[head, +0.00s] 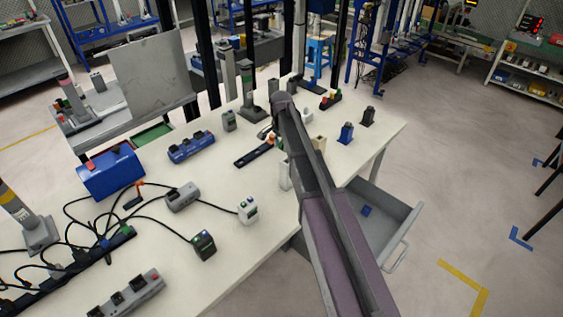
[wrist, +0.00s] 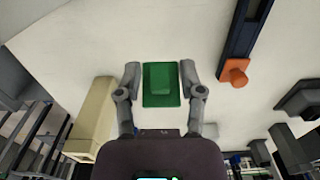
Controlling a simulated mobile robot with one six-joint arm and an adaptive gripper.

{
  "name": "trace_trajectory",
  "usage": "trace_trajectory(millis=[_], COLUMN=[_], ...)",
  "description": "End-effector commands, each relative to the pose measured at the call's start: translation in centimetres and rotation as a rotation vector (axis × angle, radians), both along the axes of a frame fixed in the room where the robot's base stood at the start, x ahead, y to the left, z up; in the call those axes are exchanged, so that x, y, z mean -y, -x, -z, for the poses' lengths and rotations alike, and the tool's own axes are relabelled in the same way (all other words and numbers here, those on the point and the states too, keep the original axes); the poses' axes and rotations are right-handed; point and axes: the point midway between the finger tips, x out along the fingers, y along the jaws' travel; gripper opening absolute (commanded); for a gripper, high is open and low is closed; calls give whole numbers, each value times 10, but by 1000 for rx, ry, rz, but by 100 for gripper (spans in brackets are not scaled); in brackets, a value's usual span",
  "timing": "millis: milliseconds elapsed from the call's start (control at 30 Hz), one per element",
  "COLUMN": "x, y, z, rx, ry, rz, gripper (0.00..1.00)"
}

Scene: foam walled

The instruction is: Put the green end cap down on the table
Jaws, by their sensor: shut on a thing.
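The green end cap (wrist: 161,88) shows in the wrist view as a flat green plate with a raised block in its middle. It sits between the two grey fingers of my gripper (wrist: 160,74), which is shut on it. The pale table (head: 185,253) lies beyond it, and its surface also shows in the wrist view (wrist: 75,45). I cannot tell how far the cap is above the table. In the head view my arm hides the cap and most of the gripper.
A dark rail with an orange cap (wrist: 235,72) lies to the right of my gripper in the wrist view. A cream block (wrist: 93,118) stands at left. A blue block (head: 346,132) stands near the table's right side. An open drawer (head: 385,208) juts out below the edge.

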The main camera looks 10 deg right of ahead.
Motion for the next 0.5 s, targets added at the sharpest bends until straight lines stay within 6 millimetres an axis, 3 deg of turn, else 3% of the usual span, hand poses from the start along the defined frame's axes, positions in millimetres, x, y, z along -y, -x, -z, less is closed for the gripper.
trace_trajectory(millis=[33, 200, 500], x=[0, 0, 0], y=[0, 0, 0], z=[10, 20, 21], rx=[0, 0, 0], ry=[0, 0, 0], rz=[0, 0, 0], gripper=[18, 18, 18])
